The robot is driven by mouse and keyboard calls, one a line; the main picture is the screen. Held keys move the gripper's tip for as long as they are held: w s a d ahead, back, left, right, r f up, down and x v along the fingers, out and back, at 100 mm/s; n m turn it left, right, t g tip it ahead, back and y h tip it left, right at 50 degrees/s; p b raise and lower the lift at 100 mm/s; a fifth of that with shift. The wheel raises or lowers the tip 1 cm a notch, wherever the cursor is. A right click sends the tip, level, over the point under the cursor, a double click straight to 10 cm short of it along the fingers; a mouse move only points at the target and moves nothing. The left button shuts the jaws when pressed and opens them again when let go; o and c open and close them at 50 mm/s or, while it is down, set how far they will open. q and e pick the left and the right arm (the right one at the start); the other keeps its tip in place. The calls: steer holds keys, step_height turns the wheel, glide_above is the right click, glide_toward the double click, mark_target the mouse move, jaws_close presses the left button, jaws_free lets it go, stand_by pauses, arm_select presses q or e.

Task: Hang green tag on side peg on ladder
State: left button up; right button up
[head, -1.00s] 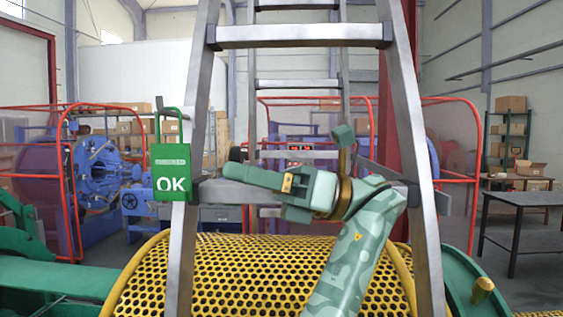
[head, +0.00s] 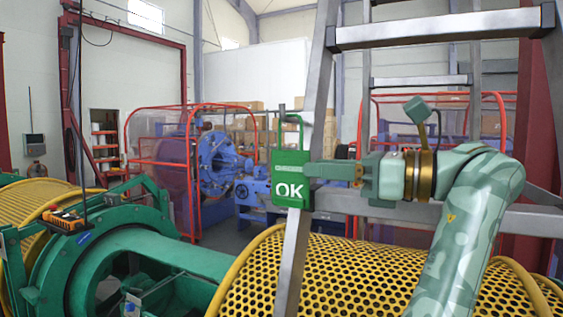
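The green tag (head: 290,192), with white "OK" lettering and a green hook-like loop at its top, hangs upright at the left rail of the metal ladder (head: 318,100). A thin dark peg end (head: 282,108) shows beside the top of the loop. How the loop sits on the peg is too small to tell. The fingertips meet the tag's right edge in the picture. Whether they touch or grip it cannot be told.
A yellow perforated guard (head: 330,275) lies below and around the ladder's foot. Green machinery (head: 165,250) fills the lower left. A red-framed enclosure (head: 160,160) with blue machinery (head: 215,165) stands behind. The ladder's rungs (head: 420,29) cross at the right.

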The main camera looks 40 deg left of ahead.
mark_target(280, 149)
arm_select(q)
steer(key=x, duration=0.7)
steer(key=shift+a, duration=0.15)
steer(key=shift+s+a, duration=0.1)
steer(key=shift+a, duration=0.15)
jaws_close()
steer(key=shift+r+p, duration=0.1)
steer(key=shift+p, duration=0.25)
steer(key=shift+r+p, duration=0.95)
steer(key=shift+r, duration=0.3)
